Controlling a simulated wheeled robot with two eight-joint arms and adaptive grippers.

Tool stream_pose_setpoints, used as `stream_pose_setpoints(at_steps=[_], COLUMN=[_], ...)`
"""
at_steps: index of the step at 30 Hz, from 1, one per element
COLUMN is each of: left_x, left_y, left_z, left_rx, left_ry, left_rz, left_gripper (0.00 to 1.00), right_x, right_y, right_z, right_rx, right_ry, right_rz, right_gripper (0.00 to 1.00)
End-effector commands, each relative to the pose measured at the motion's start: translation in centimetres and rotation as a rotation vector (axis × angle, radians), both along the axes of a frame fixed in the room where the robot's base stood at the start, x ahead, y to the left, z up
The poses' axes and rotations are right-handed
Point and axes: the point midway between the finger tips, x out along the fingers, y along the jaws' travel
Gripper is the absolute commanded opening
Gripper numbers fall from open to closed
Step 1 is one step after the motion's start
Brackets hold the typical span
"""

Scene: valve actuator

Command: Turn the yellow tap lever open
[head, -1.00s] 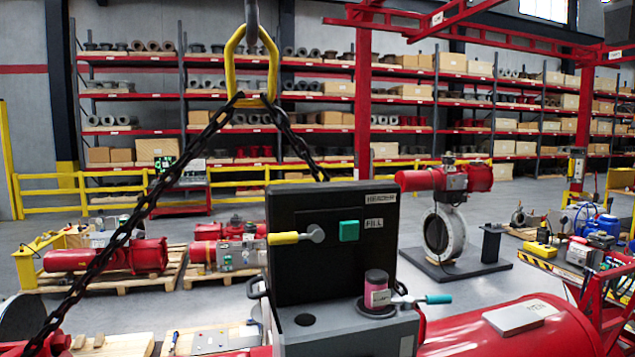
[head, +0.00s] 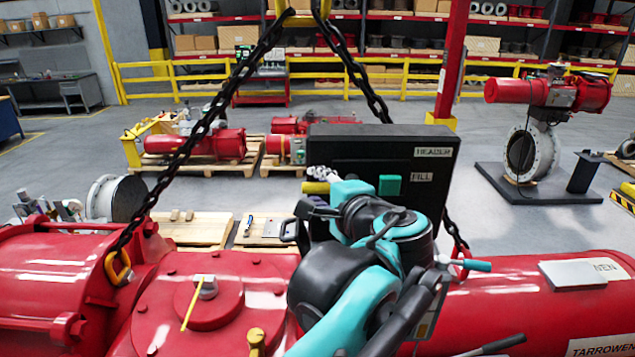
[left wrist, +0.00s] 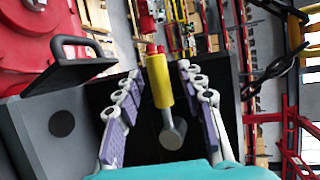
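The yellow tap lever (head: 314,188) sticks out to the left from the front of the black box (head: 345,150) labelled HEADER and FILL. In the left wrist view the yellow lever (left wrist: 159,80) runs down to a grey round pivot on the dark panel. My left gripper (left wrist: 158,92) is open, with one purple-padded finger on each side of the lever and a visible gap to both. In the head view my left gripper (head: 315,188) is at the lever, and my teal and black wrist hides the pivot and part of the box. My right gripper is not in view.
A teal-handled lever (head: 472,265) is at the lower right. A black handle (left wrist: 75,62) stands beside the gripper.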

Motion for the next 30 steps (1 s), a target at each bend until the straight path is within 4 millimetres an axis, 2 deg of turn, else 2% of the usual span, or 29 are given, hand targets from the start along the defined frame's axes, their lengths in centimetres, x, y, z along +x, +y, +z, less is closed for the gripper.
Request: stream_pose_setpoints(at_steps=[4, 11, 15, 16, 30], left_x=[0.76, 0.81, 0.8, 0.8, 0.8], left_y=[0.39, 0.38, 0.38, 0.38, 0.31], left_z=[-0.19, -0.26, -0.26, -0.26, 0.08], left_rx=[-0.001, 0.0, 0.0, -0.001, 0.057], left_ry=[0.0, 0.001, 0.001, 0.001, 0.001], left_rz=[0.0, 0.0, 0.0, -0.001, -0.001], left_gripper=[0.39, 0.39, 0.05, 0.0, 0.0], right_x=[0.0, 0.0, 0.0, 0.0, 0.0], right_y=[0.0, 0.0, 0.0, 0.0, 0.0], right_z=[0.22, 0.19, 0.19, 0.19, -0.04], right_rx=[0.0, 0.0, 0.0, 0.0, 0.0], right_ry=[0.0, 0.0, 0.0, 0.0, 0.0], right_rz=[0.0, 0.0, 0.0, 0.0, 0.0], right_gripper=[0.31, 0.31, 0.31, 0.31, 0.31])
